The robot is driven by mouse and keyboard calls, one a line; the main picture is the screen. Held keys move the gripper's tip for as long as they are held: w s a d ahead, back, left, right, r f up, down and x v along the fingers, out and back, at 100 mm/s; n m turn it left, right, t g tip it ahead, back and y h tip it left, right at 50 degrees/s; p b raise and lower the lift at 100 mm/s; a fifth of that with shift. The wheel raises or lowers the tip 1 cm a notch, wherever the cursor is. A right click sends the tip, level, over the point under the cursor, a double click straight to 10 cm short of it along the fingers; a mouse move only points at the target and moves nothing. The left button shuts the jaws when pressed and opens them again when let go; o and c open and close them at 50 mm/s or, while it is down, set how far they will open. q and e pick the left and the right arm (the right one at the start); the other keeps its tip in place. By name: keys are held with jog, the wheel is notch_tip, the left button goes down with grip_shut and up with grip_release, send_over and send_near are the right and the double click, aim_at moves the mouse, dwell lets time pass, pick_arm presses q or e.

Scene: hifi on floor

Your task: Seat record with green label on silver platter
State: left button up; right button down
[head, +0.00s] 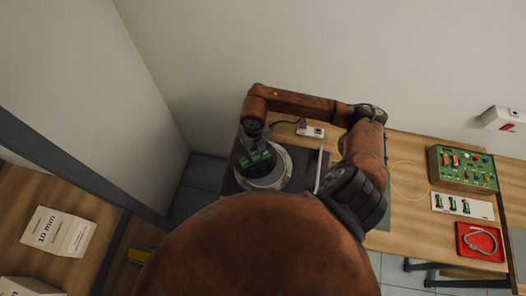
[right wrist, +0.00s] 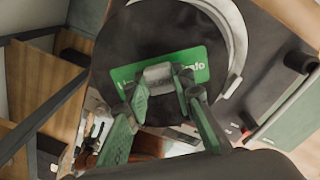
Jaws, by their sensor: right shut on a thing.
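The record (right wrist: 165,28) is a black disc with a green label (right wrist: 196,58) bearing white lettering, seen in the right wrist view. My right gripper (right wrist: 166,80) is shut on a small grey grip piece at the middle of the record. In the head view my right gripper (head: 260,158) is over the silver platter (head: 264,184) of the turntable. The platter's bright rim shows beyond one side of the record in the right wrist view (right wrist: 239,45). I cannot tell whether the record touches the platter. My left gripper is not in view.
A small white device (head: 310,131) with a dark cable lies behind. To the right are a green circuit board (head: 463,168), a white card (head: 462,206) and a red tray (head: 481,242). A wall runs behind the table.

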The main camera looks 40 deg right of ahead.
aim_at(263, 157)
jog(key=m, duration=0.2)
jog(key=s+d+m, duration=0.1)
jog(key=m, duration=0.1)
jog(key=d+m+p, duration=0.1)
jog(key=m, duration=0.1)
jog(key=shift+s+f, duration=0.15)
jog(key=shift+s, duration=0.1)
jog(key=shift+s+d+f+m, duration=0.2)
jog(key=shift+d+m, duration=0.15)
jog(key=shift+m, duration=0.65)
jog(key=shift+f+b, duration=1.5)
jog(key=shift+f, duration=1)
jog(key=shift+w, duration=0.1)
jog(key=shift+f+b, duration=1)
jog(key=shift+f, duration=0.05)
jog(key=c, duration=1.6)
grip_release()
